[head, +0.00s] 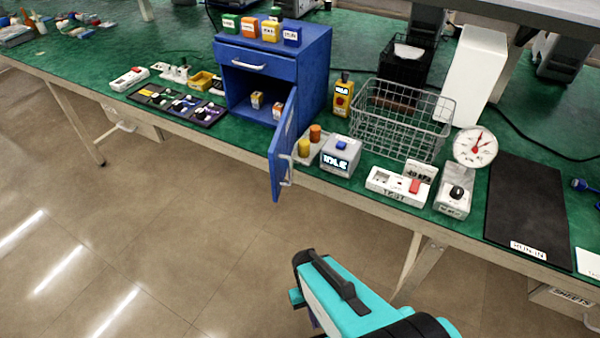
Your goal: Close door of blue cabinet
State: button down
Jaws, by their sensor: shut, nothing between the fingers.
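The blue cabinet (318,70) stands on the green bench, left of the picture's middle. Its blue door (283,150) is open, hinged on the right side and swung out past the bench's front edge. The door's silver handle (288,173) faces right. The drawer (243,62) above looks shut. A teal and black part of my arm shows at the bottom, apart from the door; my gripper's fingers do not show.
Several coloured boxes (270,30) stand on the cabinet. Close right of the door are orange and yellow canisters (304,148) and a grey device (341,156). A wire basket (400,120) and a dial gauge (475,147) stand farther right. The floor before the bench is clear.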

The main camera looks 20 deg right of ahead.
aim_at(280, 151)
jog(key=u, duration=0.15)
jog(key=k, duration=1.55)
jog(key=u, duration=0.85)
jog(key=i, duration=1)
jog(key=z, duration=0.05)
